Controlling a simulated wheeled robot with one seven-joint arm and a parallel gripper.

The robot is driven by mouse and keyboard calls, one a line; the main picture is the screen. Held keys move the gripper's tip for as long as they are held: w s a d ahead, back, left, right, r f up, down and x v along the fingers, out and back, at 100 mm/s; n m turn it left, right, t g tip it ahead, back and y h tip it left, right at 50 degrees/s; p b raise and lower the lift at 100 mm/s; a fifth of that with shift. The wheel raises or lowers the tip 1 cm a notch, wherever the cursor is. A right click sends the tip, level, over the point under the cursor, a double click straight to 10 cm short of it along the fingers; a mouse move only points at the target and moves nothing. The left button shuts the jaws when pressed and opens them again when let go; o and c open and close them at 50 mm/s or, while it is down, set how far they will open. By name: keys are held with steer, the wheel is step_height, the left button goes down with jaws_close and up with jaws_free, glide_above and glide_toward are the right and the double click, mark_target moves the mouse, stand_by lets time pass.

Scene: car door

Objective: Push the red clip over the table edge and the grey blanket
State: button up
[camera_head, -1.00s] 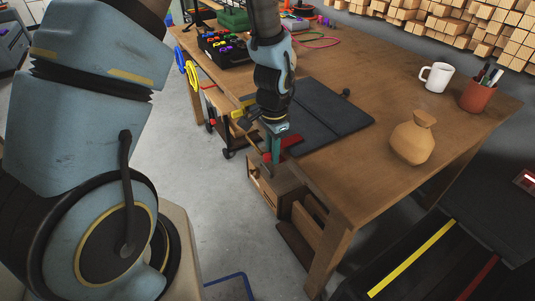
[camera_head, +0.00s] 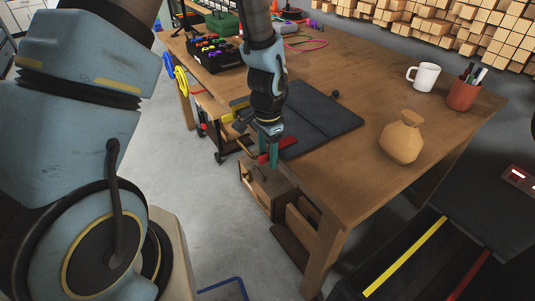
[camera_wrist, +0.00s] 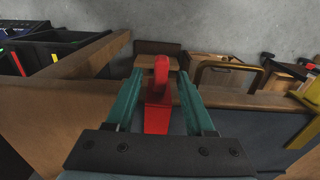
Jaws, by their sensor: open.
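The red clip (camera_head: 276,152) lies at the table's near-left edge, beside the dark grey blanket (camera_head: 322,118). In the wrist view the clip (camera_wrist: 157,115) lies between my two teal fingers, its narrow far end reaching across the wooden edge strip. My gripper (camera_head: 268,158) points down at this edge. In the wrist view my gripper (camera_wrist: 160,90) is open, with a finger on each side of the clip and visible gaps. The blanket (camera_wrist: 245,130) shows at the lower right there. The clip's near end is hidden by the gripper body.
The wooden table (camera_head: 365,165) holds a tan pouch (camera_head: 401,138), a white mug (camera_head: 424,77) and a pen cup (camera_head: 464,93). Below the edge are a wooden box (camera_head: 264,188) and open grey floor (camera_head: 215,235). A black tool tray (camera_head: 215,52) stands farther back.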

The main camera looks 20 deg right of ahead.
step_height(320, 180, up, 11)
steer(key=w+a+r+n, duration=0.1)
steer(key=a+r+n, duration=0.2)
steer(key=a+n, duration=0.4)
steer(key=a+r+n+t+p, duration=0.1)
steer(key=a+r+n, duration=0.3)
steer(key=a, duration=1.7)
steer(key=n, duration=0.3)
steer(key=shift+w+r+n+t, duration=0.2)
steer(key=shift+w+n+t, duration=0.1)
steer(key=shift+w+n, duration=0.1)
